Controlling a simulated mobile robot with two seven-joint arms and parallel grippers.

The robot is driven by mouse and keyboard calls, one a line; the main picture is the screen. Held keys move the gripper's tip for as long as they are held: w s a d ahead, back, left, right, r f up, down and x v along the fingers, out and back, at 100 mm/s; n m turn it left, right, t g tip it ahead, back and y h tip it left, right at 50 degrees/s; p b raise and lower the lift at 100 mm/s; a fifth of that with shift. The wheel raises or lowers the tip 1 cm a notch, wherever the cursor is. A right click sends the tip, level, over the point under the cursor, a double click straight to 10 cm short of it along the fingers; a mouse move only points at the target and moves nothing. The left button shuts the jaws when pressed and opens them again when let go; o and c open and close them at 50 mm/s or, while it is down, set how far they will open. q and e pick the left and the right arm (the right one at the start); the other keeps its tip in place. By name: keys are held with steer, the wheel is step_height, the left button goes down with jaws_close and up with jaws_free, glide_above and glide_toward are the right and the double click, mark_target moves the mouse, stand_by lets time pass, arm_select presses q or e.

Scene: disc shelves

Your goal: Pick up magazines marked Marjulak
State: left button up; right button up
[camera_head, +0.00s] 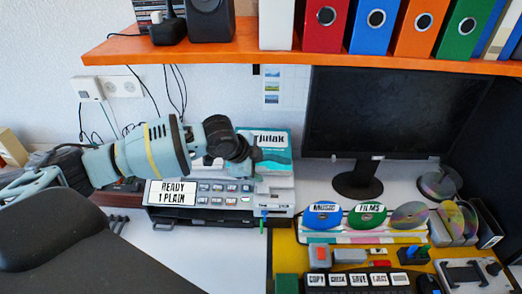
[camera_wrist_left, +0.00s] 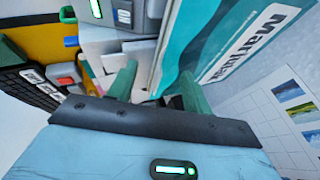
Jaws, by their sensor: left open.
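A teal magazine (camera_head: 275,142) with a white label ending "rjulak" stands upright at the printer, partly hidden by my left arm. In the left wrist view the magazine (camera_wrist_left: 222,45) is close, and its label begins "Marjula". My left gripper (camera_wrist_left: 158,90) is open, its two green fingers on either side of the magazine's near lower edge; I cannot tell whether they touch it. In the head view the left gripper (camera_head: 250,160) is just in front of the magazine, over the printer. My right gripper is not in view.
The printer (camera_head: 272,190) stands below the gripper, with a "READY 1 PLAIN" display. Discs marked "FILMS" (camera_head: 368,213) and a yellow mat with keys lie to the right. A dark monitor (camera_head: 395,115) stands behind. An orange shelf (camera_head: 235,50) with binders runs above.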

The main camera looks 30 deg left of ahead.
arm_select(q)
steer(key=c, duration=1)
steer(key=shift+s, duration=0.1)
jaws_close()
steer(key=shift+f, duration=0.1)
steer(key=shift+r, duration=0.35)
steer(key=shift+w+r, duration=0.2)
steer(key=shift+r, duration=1.05)
steer(key=shift+s+r, duration=0.25)
steer(key=shift+s, duration=0.45)
steer(key=s+d+r, duration=0.1)
steer(key=s+d, duration=0.1)
steer(key=s, duration=1.2)
steer(key=shift+s+d+r+p, duration=0.15)
steer(key=shift+s+r+p, duration=0.1)
steer(key=shift+r+p, duration=0.15)
